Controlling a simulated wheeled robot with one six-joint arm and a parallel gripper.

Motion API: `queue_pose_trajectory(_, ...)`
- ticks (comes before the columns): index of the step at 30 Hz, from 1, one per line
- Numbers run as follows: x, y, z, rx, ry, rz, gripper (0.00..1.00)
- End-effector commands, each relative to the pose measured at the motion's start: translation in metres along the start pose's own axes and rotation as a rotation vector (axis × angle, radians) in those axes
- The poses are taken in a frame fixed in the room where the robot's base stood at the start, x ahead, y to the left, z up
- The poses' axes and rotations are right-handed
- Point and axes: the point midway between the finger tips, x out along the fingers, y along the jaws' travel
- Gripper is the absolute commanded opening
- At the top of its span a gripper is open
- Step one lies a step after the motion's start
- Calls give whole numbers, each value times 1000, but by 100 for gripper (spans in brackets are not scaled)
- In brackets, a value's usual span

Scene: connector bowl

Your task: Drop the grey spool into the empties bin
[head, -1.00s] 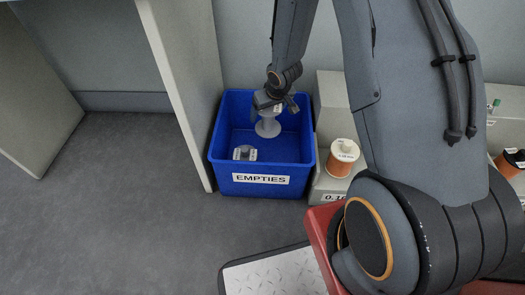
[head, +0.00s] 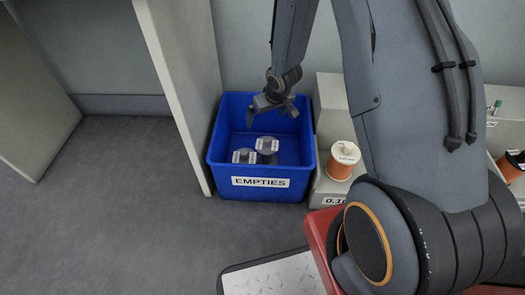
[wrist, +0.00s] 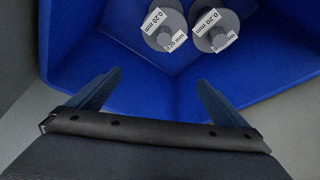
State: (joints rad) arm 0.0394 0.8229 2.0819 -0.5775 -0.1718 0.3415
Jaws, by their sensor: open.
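The blue empties bin (head: 222,183), labelled EMPTIES, stands on the floor against the wall. The grey spool (head: 267,146) lies inside it, towards the middle, with a white label on top. A second grey spool (head: 244,157) lies in the bin just left of it. The wrist view shows two grey spools with 0.20 mm labels, one on the left (wrist: 163,30) and one on the right (wrist: 214,26). My gripper (head: 271,113) hangs over the bin, above the spools. Its two fingers (wrist: 159,82) are spread apart with nothing between them.
A pale panel (head: 178,90) stands close to the bin's left side. A pale stepped rack (head: 325,185) with an orange spool (head: 341,160) is right of the bin. Grey floor (head: 110,220) is clear at the left.

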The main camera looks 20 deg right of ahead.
Motion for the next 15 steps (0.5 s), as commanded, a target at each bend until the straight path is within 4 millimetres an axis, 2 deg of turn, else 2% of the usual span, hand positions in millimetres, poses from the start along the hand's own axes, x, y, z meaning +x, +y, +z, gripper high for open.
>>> queue_pose_trajectory(5, -16, 0, 0, 0, 1, 0, 98)
queue_pose_trajectory(15, -67, 0, -1, 0, 2, 0, 98)
